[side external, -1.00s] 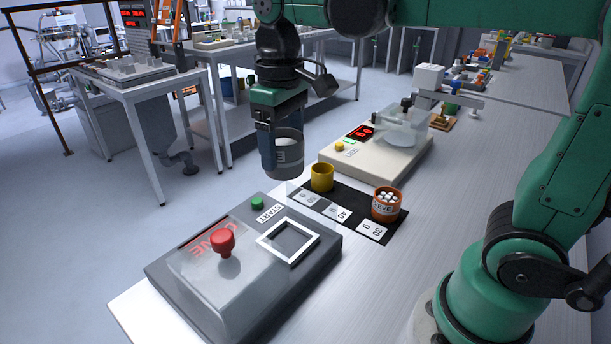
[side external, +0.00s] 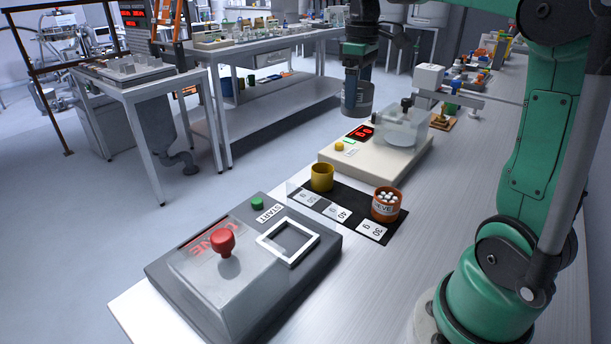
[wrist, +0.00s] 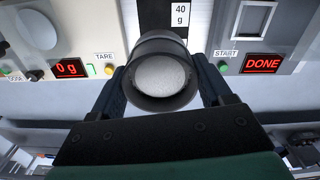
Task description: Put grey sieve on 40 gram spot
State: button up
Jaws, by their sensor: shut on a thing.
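My gripper (side external: 357,82) is shut on the grey sieve (side external: 358,104). It holds the sieve in the air near the scale's back left. In the wrist view the sieve (wrist: 160,75) sits upright between the fingers, with a pale round surface inside. The 40 gram card (side external: 337,213) lies on the black mat (side external: 355,198) between the 50 and 30 gram cards. The mat behind the 40 card is bare. The 40 card (wrist: 180,14) also shows beyond the sieve in the wrist view.
A yellow cup (side external: 322,178) stands by the 50 card and an orange sieve (side external: 386,206) with white pieces by the 30 card. The scale (side external: 378,165) with a clear cover is behind the mat. A grey machine (side external: 240,265) with a red knob is in front; its display (wrist: 262,64) reads DONE.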

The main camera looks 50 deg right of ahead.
jog(key=f, duration=1.3)
jog(key=d+f, duration=0.1)
jog(key=f, duration=0.6)
jog(key=shift+s+f, duration=0.1)
jog(key=shift+s, duration=0.1)
jog(key=shift+f, duration=0.1)
jog(key=o, duration=1.3)
notch_tip(320, 180, up, 12)
jog(key=s+a+t, duration=0.1)
jog(key=a+t, duration=0.1)
jog(key=a, duration=0.4)
jog(key=s+a+m+t, duration=0.1)
jog(key=a+t, duration=0.1)
jog(key=a, duration=0.4)
jog(key=a+t, duration=0.3)
jog(key=a, duration=0.3)
jog(key=shift+s+a+f+m, duration=0.1)
jog(key=shift+s+a+m, duration=0.15)
jog(key=shift+s+m, duration=0.15)
